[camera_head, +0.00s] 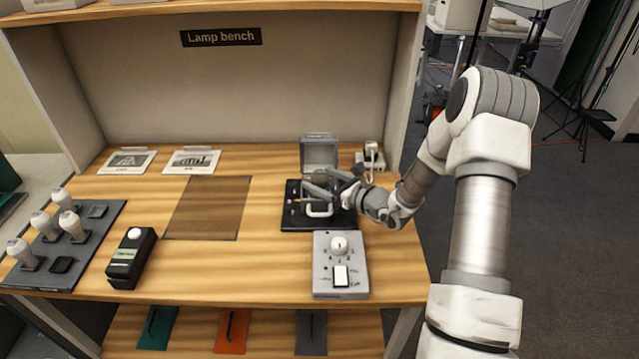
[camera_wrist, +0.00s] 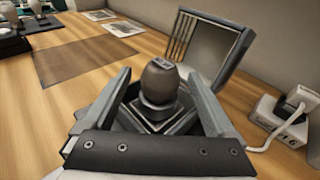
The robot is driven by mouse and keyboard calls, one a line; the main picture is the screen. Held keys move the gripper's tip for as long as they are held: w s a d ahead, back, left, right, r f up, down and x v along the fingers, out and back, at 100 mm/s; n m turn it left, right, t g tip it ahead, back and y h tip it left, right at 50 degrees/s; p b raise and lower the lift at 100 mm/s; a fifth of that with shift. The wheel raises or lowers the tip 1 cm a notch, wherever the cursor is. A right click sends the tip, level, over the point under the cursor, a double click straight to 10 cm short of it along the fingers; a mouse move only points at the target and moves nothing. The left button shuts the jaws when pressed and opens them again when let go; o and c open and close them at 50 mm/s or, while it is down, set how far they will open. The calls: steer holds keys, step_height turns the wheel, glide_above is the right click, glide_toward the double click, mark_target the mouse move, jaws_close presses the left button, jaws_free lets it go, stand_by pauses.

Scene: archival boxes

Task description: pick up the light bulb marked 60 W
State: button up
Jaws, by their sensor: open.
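In the wrist view a dull grey-brown bulb (camera_wrist: 157,82) stands upright in a dark stepped socket (camera_wrist: 160,118). A small mark shows on its top, too small to read. My gripper (camera_wrist: 158,75) is open, with one finger on each side of the bulb and a visible gap on both sides. In the head view my gripper (camera_head: 322,194) is over the black base plate (camera_head: 290,222) and hides most of this bulb. Several pale bulbs (camera_head: 62,198) stand on a dark rack (camera_head: 105,225) at the left; no wattage is readable on them.
A grey hinged cover (camera_head: 319,150) stands open behind the socket. A grey control box (camera_head: 325,275) with a knob and switch is in front. A white plug unit (camera_head: 371,157) is to the right. A black tester (camera_head: 131,260) and a brown mat (camera_head: 208,207) lie to the left.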

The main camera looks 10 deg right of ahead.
steer(key=shift+w+a+f, duration=0.15)
steer(key=shift+w+a, duration=0.2)
steer(key=shift+w, duration=0.2)
steer(key=c, duration=1.4)
steer(key=shift+c, duration=0.2)
